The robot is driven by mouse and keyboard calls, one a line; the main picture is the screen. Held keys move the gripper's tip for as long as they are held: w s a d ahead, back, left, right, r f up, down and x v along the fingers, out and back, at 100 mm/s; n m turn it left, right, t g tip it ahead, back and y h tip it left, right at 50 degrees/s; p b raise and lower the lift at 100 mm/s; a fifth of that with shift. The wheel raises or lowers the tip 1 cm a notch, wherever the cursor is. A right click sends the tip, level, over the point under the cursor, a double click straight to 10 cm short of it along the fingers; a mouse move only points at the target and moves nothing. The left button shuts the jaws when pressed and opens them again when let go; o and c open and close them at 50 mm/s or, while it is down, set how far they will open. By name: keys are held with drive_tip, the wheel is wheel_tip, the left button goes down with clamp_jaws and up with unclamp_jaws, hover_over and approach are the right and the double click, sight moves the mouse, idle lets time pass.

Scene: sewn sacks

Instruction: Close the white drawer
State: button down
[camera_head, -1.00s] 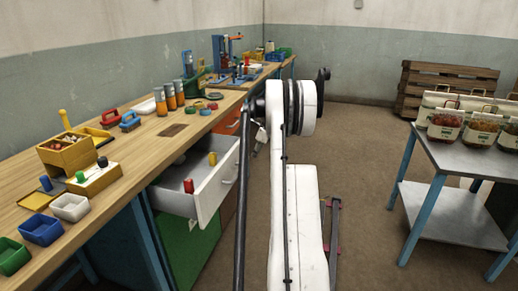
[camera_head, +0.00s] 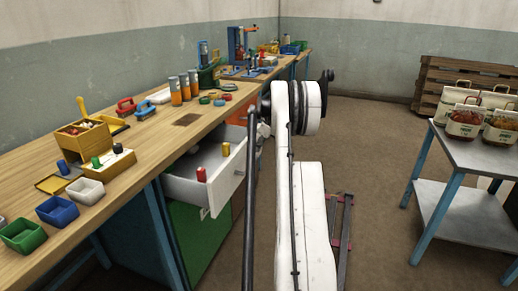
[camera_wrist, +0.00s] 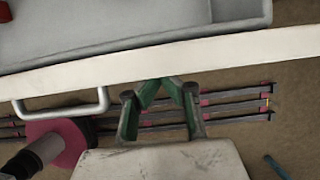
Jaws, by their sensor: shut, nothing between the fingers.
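The white drawer (camera_head: 226,182) stands pulled out from under the wooden workbench (camera_head: 150,138). A red spool (camera_head: 201,174) and a yellow spool (camera_head: 225,149) stand inside it. In the wrist view the pale top edge of the drawer front (camera_wrist: 230,47) runs across the picture, with its handle (camera_wrist: 62,112) at the left. My gripper (camera_wrist: 165,83) is shut and empty, its tips close to the outer side of the drawer front. Whether they touch it I cannot tell. In the head view my arm hides the gripper.
Small coloured bins (camera_head: 57,210), a yellow box (camera_head: 82,138) and orange-filled jars (camera_head: 180,90) stand on the bench. A green cabinet front (camera_head: 197,235) lies below the drawer. At the right is a metal table (camera_head: 480,150) with filled bags.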

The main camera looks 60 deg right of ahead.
drive_tip(key=w+a, duration=0.1)
drive_tip(key=w, duration=0.4)
drive_tip(key=w+a+p, duration=0.1)
drive_tip(key=w, duration=0.5)
drive_tip(key=w+a, duration=0.1)
drive_tip(key=w, duration=0.4)
drive_tip(key=shift+w+a+p, duration=0.25)
drive_tip(key=shift+w+p, duration=0.05)
drive_tip(key=shift+p, duration=0.05)
drive_tip(key=shift+s, duration=0.1)
